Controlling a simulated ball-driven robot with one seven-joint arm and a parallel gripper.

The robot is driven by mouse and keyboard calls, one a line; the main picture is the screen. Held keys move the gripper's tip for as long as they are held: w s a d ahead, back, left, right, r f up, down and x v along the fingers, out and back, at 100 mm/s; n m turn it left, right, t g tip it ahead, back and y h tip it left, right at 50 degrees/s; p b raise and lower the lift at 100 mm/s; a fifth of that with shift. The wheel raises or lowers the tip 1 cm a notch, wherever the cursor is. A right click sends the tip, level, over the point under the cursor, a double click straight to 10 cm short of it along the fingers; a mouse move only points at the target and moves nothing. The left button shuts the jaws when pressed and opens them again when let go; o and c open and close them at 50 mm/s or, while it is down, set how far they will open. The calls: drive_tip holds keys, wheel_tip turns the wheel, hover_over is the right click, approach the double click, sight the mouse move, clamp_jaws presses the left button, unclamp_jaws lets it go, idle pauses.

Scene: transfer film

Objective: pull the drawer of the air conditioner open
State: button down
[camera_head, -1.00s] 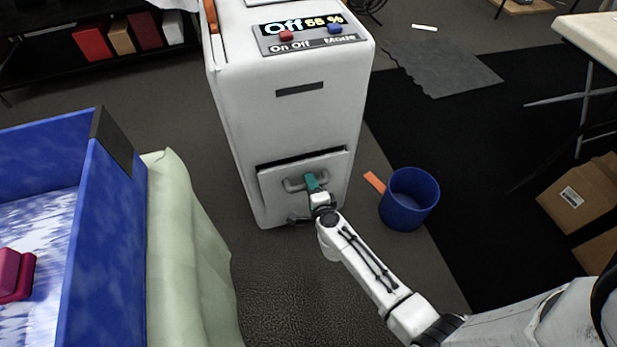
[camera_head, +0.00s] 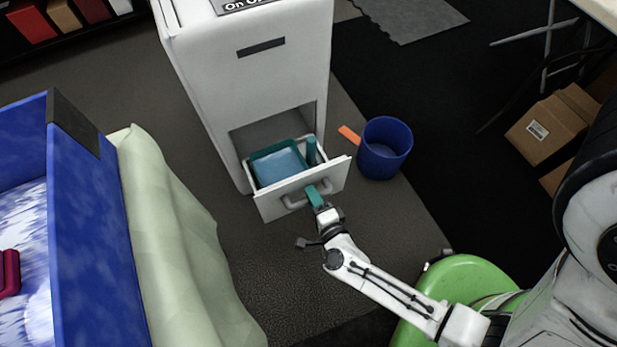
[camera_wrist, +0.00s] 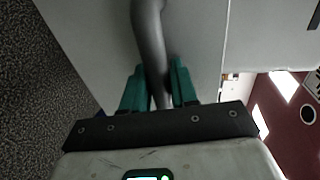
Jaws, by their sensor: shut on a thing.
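The air conditioner (camera_head: 265,75) is a tall white unit standing on the grey floor in the head view. Its drawer (camera_head: 268,205) at the bottom is pulled out, and a teal-rimmed tray with light blue contents (camera_head: 280,167) shows inside. A curved grey handle (camera_head: 293,201) is on the drawer front, and the handle (camera_wrist: 150,45) also fills the middle of the wrist view. My gripper (camera_head: 314,194) has teal fingers and is shut on the handle. In the wrist view the gripper fingers (camera_wrist: 158,88) sit on either side of the handle bar.
A blue bucket (camera_head: 384,148) stands right of the drawer, with an orange strip (camera_head: 349,135) beside it. A blue-walled bin (camera_head: 95,225) and pale green draped cloth (camera_head: 170,220) stand at left. Cardboard boxes (camera_head: 545,130) are at right. Floor in front of the drawer is partly clear.

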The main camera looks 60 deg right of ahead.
drive_tip(key=shift+s+a, duration=0.1)
idle(0.3)
drive_tip(key=c, duration=1)
unclamp_jaws()
drive_tip(key=p+v, duration=0.1)
drive_tip(key=v, duration=0.9)
drive_tip(key=shift+s+a, duration=0.2)
drive_tip(key=shift+s, duration=0.15)
drive_tip(key=shift+r, duration=0.1)
